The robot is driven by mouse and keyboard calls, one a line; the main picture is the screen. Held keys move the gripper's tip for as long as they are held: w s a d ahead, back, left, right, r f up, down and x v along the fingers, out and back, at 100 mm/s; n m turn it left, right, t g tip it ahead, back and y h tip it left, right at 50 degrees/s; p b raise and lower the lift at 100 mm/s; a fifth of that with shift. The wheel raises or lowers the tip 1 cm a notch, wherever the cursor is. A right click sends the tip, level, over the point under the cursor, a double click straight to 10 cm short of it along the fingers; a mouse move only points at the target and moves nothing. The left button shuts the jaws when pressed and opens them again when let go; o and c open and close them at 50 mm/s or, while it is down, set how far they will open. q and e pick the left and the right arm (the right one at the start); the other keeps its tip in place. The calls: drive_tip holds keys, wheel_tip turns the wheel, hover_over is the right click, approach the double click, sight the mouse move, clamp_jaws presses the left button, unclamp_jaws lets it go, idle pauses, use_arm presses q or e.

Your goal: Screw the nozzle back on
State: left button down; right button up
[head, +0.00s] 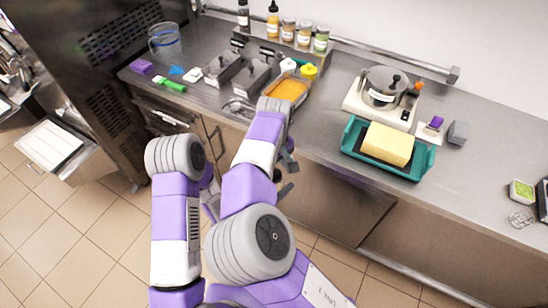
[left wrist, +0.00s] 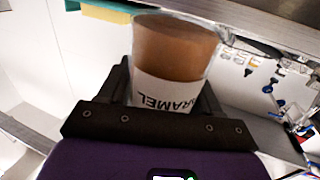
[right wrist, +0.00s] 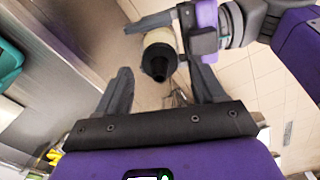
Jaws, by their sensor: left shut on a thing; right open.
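A caramel bottle (left wrist: 176,55) is held between the fingers of my left gripper (left wrist: 168,88), which is shut on it. Its white label reads CARAMEL upside down in the left wrist view. The right wrist view shows a black cone-shaped nozzle (right wrist: 159,65) at the pale end of the bottle, pointing towards my right gripper. How tightly it sits there cannot be told. My right gripper (right wrist: 158,80) is open, its fingers on either side of the nozzle in the picture, with no visible contact. In the head view my arms hide the bottle and nozzle.
A steel counter (head: 325,128) runs behind my arms. It carries a teal tray (head: 350,135) with a yellow block, a lidded pot (head: 385,85), an orange-filled pan (head: 288,90) and several bottles and jars at the back. Open floor lies in front.

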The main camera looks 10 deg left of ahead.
drive_tip(key=shift+f, duration=1.15)
drive_tip(key=c, duration=1.1)
drive_tip(key=o, duration=1.1)
drive_tip(key=shift+o, duration=0.2)
drive_tip(key=shift+r, duration=2.25)
drive_tip(key=shift+c, duration=0.2)
